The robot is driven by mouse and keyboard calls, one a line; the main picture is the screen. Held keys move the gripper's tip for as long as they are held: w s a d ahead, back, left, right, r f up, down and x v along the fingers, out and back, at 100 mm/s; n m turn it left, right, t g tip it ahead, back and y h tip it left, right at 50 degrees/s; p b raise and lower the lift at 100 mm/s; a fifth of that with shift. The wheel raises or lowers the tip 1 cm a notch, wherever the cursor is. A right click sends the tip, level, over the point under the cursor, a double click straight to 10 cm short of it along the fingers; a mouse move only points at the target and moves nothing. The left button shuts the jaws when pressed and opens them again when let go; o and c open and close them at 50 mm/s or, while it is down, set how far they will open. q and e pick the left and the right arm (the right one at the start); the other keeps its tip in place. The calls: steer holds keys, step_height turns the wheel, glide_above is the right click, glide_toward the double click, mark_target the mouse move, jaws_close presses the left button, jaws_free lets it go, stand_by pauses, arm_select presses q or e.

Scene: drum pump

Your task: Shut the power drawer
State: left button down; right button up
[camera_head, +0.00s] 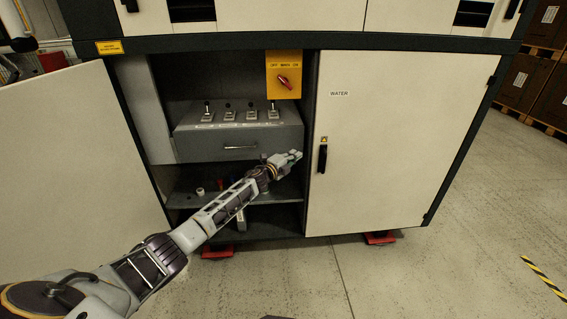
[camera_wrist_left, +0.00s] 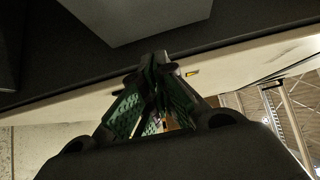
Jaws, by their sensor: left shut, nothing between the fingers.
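The power drawer (camera_head: 215,148) is a grey box inside the open left compartment of the cabinet. Several toggle switches stand on its sloped top, and its front has a horizontal bar handle (camera_head: 240,147). The drawer's top shows, but I cannot tell exactly how far out it sits. My left gripper (camera_head: 295,156) is shut and empty, in front of the drawer's lower right corner and near the compartment's right edge. In the left wrist view its green-padded fingers (camera_wrist_left: 153,62) meet below a grey box corner, which looks like the drawer. My right gripper is out of view.
The compartment's cream door (camera_head: 70,165) stands open at the left. The closed WATER door (camera_head: 390,140) with a black handle (camera_head: 323,158) is to the right. A yellow panel with a red rotary switch (camera_head: 284,82) hangs above the drawer. A lower shelf (camera_head: 180,200) holds small items.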

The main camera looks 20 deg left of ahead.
arm_select(q)
steer(key=p+v, duration=0.1)
steer(key=v, duration=0.6)
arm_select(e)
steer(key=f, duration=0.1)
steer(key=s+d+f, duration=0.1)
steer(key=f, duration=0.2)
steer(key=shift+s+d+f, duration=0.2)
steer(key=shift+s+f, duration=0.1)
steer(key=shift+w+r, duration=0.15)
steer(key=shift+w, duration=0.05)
